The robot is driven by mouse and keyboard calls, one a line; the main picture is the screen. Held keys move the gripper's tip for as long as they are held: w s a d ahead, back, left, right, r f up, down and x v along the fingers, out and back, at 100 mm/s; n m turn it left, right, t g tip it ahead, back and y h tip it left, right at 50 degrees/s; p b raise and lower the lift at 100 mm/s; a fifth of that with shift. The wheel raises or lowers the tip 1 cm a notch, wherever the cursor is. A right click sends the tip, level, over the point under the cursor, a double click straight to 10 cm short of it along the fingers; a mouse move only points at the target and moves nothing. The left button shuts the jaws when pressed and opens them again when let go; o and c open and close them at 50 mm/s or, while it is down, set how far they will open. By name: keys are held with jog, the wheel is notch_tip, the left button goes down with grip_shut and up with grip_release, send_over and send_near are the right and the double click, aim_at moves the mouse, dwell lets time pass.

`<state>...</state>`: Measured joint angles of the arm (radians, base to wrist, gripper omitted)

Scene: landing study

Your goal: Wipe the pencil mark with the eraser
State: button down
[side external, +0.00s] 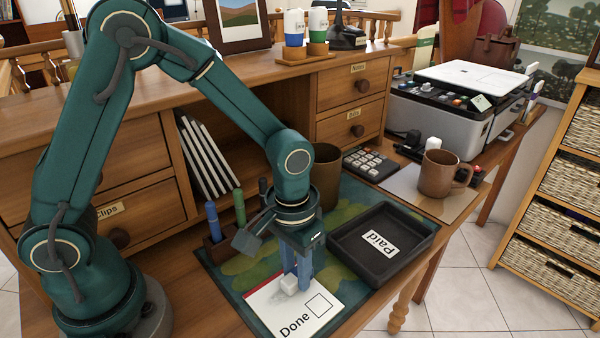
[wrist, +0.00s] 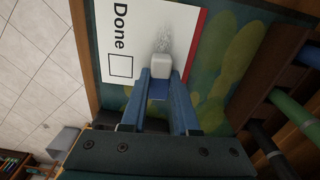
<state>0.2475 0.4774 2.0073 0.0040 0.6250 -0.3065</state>
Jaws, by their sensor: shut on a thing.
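A white eraser (wrist: 160,66) is held between the two blue fingers of my gripper (wrist: 160,84). In the side view the eraser (side external: 289,284) is at the fingertips of my gripper (side external: 296,282), low over the white card (side external: 262,303) marked "Done". I cannot tell whether it touches the card. The grey pencil mark (wrist: 168,40) shows in the wrist view as a smudge on the card, just beyond the eraser and beside the card's red edge. In the side view the mark is hidden or too small to make out.
A black tray (side external: 415,247) labelled "Paid" stands right of the card. A pen holder (side external: 222,247) with markers is to the left, and a brown cup (side external: 326,178) is behind my gripper. A calculator (side external: 370,163) and mug (side external: 440,173) are farther back. The desk's front edge is close.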

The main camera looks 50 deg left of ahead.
aim_at(264, 306)
jog(key=shift+s+a+f, duration=0.1)
jog(key=shift+s+f, duration=0.15)
jog(key=shift+s, duration=0.75)
jog(key=shift+s+r, duration=0.15)
jog(key=shift+s, duration=1.05)
jog(key=shift+s+r, duration=0.1)
jog(key=shift+s, duration=1.05)
jog(key=shift+w+r, duration=0.1)
jog(key=shift+w+r, duration=0.1)
jog(key=shift+r, duration=0.6)
notch_tip(264, 306, up, 6)
jog(key=shift+f, duration=0.25)
